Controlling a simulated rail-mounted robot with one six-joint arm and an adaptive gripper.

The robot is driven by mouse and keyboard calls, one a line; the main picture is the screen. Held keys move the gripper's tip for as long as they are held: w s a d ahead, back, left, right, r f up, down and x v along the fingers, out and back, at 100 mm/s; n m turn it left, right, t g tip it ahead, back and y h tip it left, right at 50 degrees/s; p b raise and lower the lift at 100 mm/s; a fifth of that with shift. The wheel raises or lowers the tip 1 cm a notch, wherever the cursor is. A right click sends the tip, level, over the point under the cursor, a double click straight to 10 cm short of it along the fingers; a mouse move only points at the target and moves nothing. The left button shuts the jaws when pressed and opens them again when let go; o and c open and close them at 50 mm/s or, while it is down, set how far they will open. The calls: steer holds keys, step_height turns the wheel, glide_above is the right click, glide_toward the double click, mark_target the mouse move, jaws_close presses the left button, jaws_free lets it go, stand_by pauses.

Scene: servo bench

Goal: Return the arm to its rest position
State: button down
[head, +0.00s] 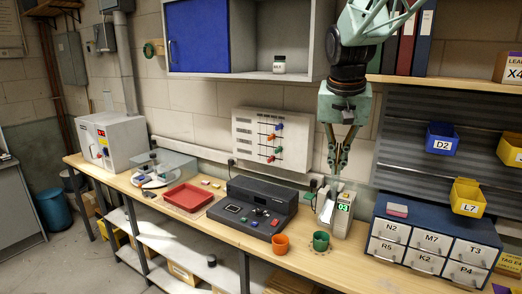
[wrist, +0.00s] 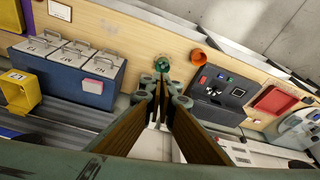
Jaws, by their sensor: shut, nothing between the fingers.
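My gripper (head: 338,167) hangs from the arm in the head view, pointing down above the back of the bench. Its fingers are shut with nothing between them. In the wrist view my gripper (wrist: 163,78) shows its fingertips together, above the device with the green display. That device (head: 341,213) reads 03 and stands below the fingertips in the head view, apart from them as far as I can tell. My arm comes down from the top edge, in front of the shelf.
The bench (head: 305,262) holds a black control console (head: 253,205), an orange cup (head: 280,244), a green cup (head: 321,241), a red tray (head: 188,197) and a labelled drawer unit (head: 432,243). A wall cabinet (head: 198,37) is at upper left. Yellow bin L7 (head: 467,197) hangs at right.

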steer(key=s+f+n+b, duration=0.1)
steer(key=s+f+b, duration=0.2)
steer(key=s, duration=1.9)
steer(key=s+f+n+y+b, duration=0.1)
steer(key=s+f, duration=0.4)
steer(key=s, duration=1.7)
steer(key=shift+s+a+n+t+b, duration=0.25)
steer(key=shift+a+n+t+b, duration=0.15)
steer(key=shift+n+b, duration=0.55)
